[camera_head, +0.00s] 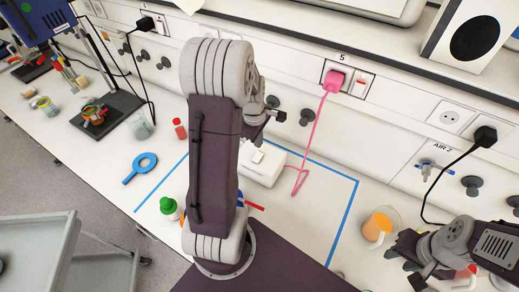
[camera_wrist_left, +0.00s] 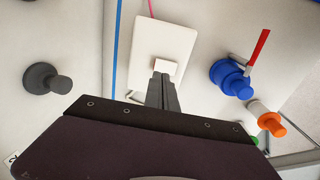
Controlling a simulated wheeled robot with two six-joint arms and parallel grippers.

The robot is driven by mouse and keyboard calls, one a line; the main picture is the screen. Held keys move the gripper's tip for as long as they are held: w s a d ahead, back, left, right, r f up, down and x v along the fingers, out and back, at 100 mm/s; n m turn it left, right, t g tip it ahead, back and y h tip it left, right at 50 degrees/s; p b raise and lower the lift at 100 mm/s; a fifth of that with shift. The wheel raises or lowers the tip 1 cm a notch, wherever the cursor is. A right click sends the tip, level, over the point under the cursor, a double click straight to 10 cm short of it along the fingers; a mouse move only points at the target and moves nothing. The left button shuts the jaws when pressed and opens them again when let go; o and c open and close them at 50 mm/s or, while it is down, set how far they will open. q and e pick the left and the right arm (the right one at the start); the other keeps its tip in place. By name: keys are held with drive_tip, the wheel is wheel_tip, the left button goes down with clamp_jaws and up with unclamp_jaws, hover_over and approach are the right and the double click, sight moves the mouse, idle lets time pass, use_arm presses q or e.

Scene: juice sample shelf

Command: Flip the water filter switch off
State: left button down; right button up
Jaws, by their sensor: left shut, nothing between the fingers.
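The white water filter switch box (camera_head: 262,162) lies on the bench inside a blue tape outline, partly behind my left arm, with a pink cable at it. In the left wrist view the box (camera_wrist_left: 163,35) has a small square rocker (camera_wrist_left: 165,67) near its lower end. My left gripper (camera_wrist_left: 163,77) is shut and empty, its fingertips at the rocker's lower edge in that view. I cannot tell whether they touch it. My right gripper (camera_head: 408,262) is at the lower right, away from the box; its finger opening is unclear.
A pink plug (camera_head: 334,80) sits in wall socket 5. A blue fitting with a red lever (camera_wrist_left: 232,80) is beside the box. A blue ring tool (camera_head: 140,167) and a green-capped bottle (camera_head: 169,207) lie left.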

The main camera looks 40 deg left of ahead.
sight(260, 155)
use_arm(q)
drive_tip(key=f, duration=0.4)
drive_tip(key=w+f+p, duration=0.1)
drive_tip(key=f, duration=0.1)
drive_tip(key=shift+a+f, duration=0.1)
drive_tip(key=shift+f, duration=0.3)
drive_tip(key=shift+r+p, duration=0.2)
drive_tip(key=shift+p, duration=0.7)
drive_tip(key=shift+f+b, duration=0.35)
drive_tip(key=shift+b, duration=0.05)
drive_tip(key=shift+s, duration=0.1)
drive_tip(key=shift+s+r+g, duration=0.1)
drive_tip(key=shift+s+g, duration=0.2)
drive_tip(key=shift+s, duration=0.35)
drive_tip(key=shift+r, duration=0.1)
